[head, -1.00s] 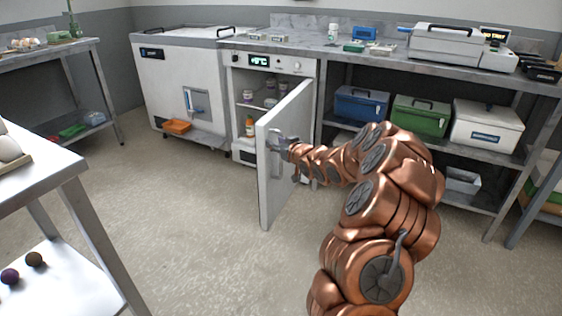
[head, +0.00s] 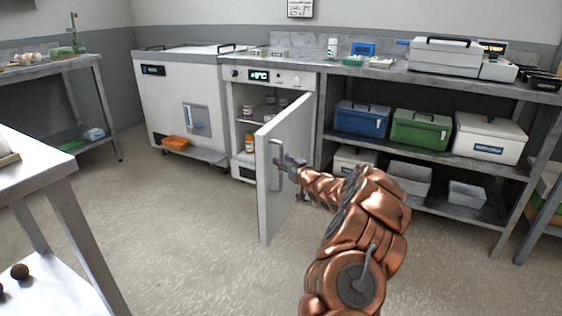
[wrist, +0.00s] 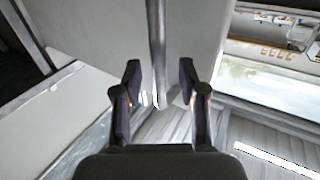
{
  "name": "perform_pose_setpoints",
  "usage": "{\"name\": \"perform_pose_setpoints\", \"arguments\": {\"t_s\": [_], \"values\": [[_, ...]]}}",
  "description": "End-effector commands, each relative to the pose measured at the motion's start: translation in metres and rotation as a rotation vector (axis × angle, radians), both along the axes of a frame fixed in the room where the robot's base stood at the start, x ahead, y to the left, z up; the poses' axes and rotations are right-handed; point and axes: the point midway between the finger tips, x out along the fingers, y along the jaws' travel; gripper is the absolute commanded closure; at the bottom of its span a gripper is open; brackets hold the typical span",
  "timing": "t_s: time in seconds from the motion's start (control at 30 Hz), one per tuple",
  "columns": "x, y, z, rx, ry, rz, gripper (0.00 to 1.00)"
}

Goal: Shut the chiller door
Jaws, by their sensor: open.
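The chiller (head: 263,88) is a white cabinet under the counter with a lit display and inner shelves. Its door (head: 298,150) stands wide open, swung out into the room and hinged at the right. The grey upright handle (head: 276,160) is on the door face. My gripper (head: 287,164) is at the handle. In the wrist view my gripper (wrist: 159,82) is open, with the handle bar (wrist: 157,45) between its spread fingers. Pale door panel (wrist: 195,40) shows behind the bar. I cannot tell whether a finger touches the handle.
Bottles (head: 249,142) and jars stand inside the chiller. A white chest unit (head: 180,85) is to its left. Shelving with a blue box (head: 361,118) and a green box (head: 420,129) is at right. A metal table (head: 70,185) is at near left. Floor before the chiller is clear.

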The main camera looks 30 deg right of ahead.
Motion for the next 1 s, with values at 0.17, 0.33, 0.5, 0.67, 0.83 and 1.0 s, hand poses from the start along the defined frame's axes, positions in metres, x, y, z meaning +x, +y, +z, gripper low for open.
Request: {"name": "perform_pose_setpoints", "arguments": {"t_s": [0.17,0.33,0.5,0.67,0.83,1.0], "values": [[0.015,0.0,-0.001,-0.001,0.001,0.0,0.59],[0.021,0.001,-0.001,0.001,0.002,-0.001,0.59],[0.023,0.0,-0.001,0.001,0.002,-0.001,0.59],[0.023,0.0,0.0,0.001,0.002,-0.002,0.6],[0.022,0.0,0.0,0.001,0.002,-0.002,0.77],[0.022,0.0,0.0,0.001,0.002,-0.002,0.95]]}}
